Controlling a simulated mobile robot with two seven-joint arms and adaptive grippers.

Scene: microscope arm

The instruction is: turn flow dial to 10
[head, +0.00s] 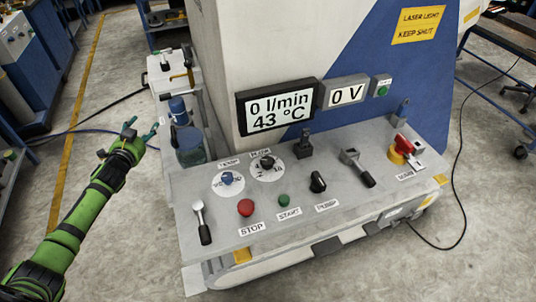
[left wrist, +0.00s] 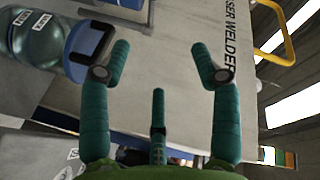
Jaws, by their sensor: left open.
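The flow dial (head: 267,162) is a black knob on a white numbered disc on the grey machine's sloped panel. Its pointer direction is too small to tell. The display (head: 280,108) reads 0 l/min and 43 °C. My left gripper (head: 141,131) is open and empty, left of the panel and clear of the dial. Its spread teal fingers show in the left wrist view (left wrist: 160,62), facing the machine's side lettered "SER WELDER". The dial cannot be made out there. My right gripper is out of view.
The blue temp dial (head: 227,178) sits left of the flow dial. Red stop (head: 245,207) and green start (head: 284,200) buttons and a black pump knob (head: 318,182) are in front. Blue bottles (head: 190,145) stand between my left gripper and the panel; one shows in the left wrist view (left wrist: 40,45).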

